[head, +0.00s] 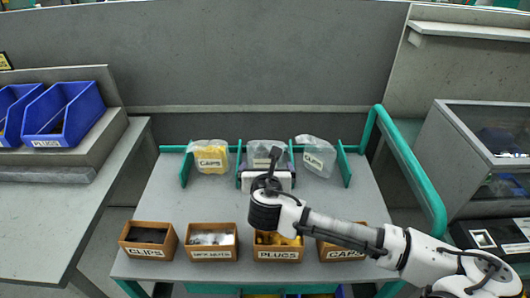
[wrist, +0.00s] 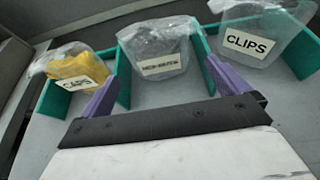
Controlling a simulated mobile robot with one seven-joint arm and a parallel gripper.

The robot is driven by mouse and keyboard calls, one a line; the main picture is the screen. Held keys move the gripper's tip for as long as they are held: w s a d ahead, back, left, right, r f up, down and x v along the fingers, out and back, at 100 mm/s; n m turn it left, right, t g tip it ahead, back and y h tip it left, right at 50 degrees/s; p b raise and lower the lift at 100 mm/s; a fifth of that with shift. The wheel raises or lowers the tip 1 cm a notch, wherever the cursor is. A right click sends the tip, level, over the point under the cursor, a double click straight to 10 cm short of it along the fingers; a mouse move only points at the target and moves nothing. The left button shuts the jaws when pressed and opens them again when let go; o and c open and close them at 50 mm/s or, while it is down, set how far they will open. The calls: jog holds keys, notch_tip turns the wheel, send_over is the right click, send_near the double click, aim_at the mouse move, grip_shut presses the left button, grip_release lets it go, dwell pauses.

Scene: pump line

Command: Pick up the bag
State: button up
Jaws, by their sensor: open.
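Three clear bags stand in a row between teal dividers at the back of the table. The left bag (head: 211,152) has yellow contents and a label that seems to read CAPS; it also shows in the wrist view (wrist: 72,67). The middle bag (wrist: 155,50) looks grey, with a label too blurred to read; it is partly hidden in the head view (head: 266,147). The right bag (head: 316,152) is labelled CLIPS, also in the wrist view (wrist: 255,40). My gripper (wrist: 160,88) is open, its purple fingers apart and empty, in front of the middle bag.
Teal dividers (head: 341,165) stand between the bags. Several small brown bins (head: 148,240) line the table's front edge. A teal rail (head: 415,170) runs along the right side. Blue bins (head: 62,115) sit on a left shelf. The table's left middle is clear.

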aim_at(266, 158)
jog(key=p+x, duration=0.3)
jog(key=x, duration=0.7)
jog(key=shift+a, duration=0.15)
jog(key=c, duration=0.6)
jog(key=shift+r, duration=0.15)
jog(key=shift+c, duration=0.2)
